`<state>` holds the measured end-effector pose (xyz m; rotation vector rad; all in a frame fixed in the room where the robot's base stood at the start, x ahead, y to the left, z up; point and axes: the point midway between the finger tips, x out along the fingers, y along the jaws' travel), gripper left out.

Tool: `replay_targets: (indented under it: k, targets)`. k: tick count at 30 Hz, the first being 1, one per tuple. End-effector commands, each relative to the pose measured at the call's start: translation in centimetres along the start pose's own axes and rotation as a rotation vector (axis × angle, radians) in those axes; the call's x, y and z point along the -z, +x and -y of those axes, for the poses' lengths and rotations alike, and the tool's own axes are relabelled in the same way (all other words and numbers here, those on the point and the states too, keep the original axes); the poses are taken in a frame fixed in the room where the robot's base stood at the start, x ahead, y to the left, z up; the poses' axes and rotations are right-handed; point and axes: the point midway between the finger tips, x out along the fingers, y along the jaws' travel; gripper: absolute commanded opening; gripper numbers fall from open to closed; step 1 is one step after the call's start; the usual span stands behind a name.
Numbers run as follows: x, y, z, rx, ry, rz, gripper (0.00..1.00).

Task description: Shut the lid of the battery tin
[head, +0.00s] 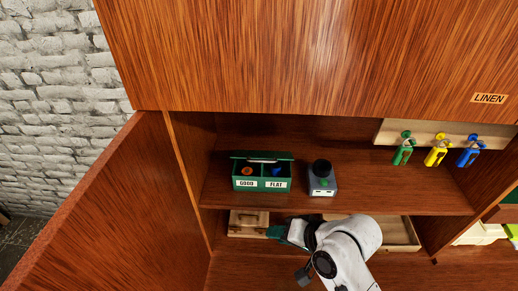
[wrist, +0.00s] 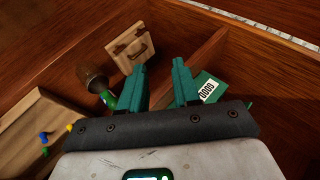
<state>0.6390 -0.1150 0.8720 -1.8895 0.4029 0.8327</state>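The battery tin (head: 262,184) is a green box on the cupboard shelf, with compartments labelled GOOD and FLAT. Its lid (head: 263,156) is open at the back, and an orange and a blue item show inside. My gripper (head: 275,232) is below and in front of the shelf edge, under the tin and apart from it. In the wrist view my gripper (wrist: 164,82) has its two teal fingers spread with nothing between them. Part of a green thing with a GOOD label, seemingly the tin (wrist: 204,86), shows beyond the right finger; the rest is hidden.
A grey device with a black round top (head: 322,181) stands right of the tin. A small wooden case (head: 248,218) and a wooden tray (head: 402,235) lie below the shelf. Green, yellow and blue clips hang at right (head: 438,151). An open door (head: 110,210) flanks the left.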

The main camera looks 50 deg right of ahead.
Motion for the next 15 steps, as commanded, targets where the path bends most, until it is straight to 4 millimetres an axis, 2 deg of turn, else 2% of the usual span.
replay_targets:
  k: [1, 3, 6, 10, 15]
  targets:
    - [2.6, -1.8, 2.2, 0.088, 0.149, -0.066, 0.32]
    - [5.3, -3.5, 4.2, 0.21, 0.339, -0.13, 0.32]
    - [8.3, -5.7, 6.2, 0.359, 0.55, -0.188, 0.32]
    - [10.6, -7.6, 7.4, 0.48, 0.707, -0.22, 0.32]
    - [11.5, -7.6, 8.0, 0.521, 0.756, -0.225, 0.32]
